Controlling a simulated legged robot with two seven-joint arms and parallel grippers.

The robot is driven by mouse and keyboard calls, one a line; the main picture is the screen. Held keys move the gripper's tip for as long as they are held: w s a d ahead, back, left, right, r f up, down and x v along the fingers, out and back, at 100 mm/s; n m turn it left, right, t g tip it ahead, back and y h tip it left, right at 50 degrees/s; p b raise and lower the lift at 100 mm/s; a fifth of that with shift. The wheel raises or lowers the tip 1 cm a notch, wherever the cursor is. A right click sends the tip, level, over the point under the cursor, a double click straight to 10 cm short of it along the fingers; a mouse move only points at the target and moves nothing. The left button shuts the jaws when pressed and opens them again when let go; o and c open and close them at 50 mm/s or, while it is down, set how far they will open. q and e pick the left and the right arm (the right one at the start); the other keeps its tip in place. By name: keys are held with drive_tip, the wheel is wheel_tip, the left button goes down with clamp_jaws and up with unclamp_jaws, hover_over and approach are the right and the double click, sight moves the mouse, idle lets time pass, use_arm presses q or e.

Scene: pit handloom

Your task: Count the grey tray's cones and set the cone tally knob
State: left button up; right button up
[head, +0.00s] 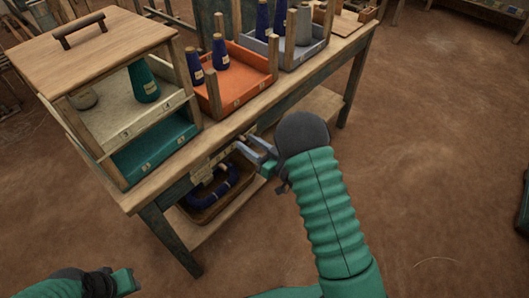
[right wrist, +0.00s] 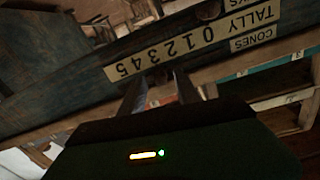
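The grey tray (head: 292,60) stands on the bench near the top of the head view. It holds blue cones (head: 263,22) and a grey cone (head: 304,26); a post and the picture's top edge hide part of it. The tally strip (right wrist: 195,42), printed 0 to 5, and a CONES label (right wrist: 254,39) show upside down in the right wrist view. My right gripper (head: 262,150) is at the bench's front edge, its fingers apart just below the strip. A dark shape between them may be the knob; I cannot tell its setting. My left gripper (head: 125,281) is low at left.
An orange tray (head: 240,92) with blue cones stands beside the grey one. At left are a cream tray (head: 125,125) and a teal tray (head: 160,150) under a wooden lid (head: 95,50). A basket (head: 215,205) with a blue coil is below.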

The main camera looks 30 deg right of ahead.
drive_tip(key=p+v, duration=0.1)
drive_tip(key=v, duration=1.4)
drive_tip(key=shift+s+d, duration=0.2)
drive_tip(key=shift+s, duration=0.15)
drive_tip(key=shift+w, duration=0.1)
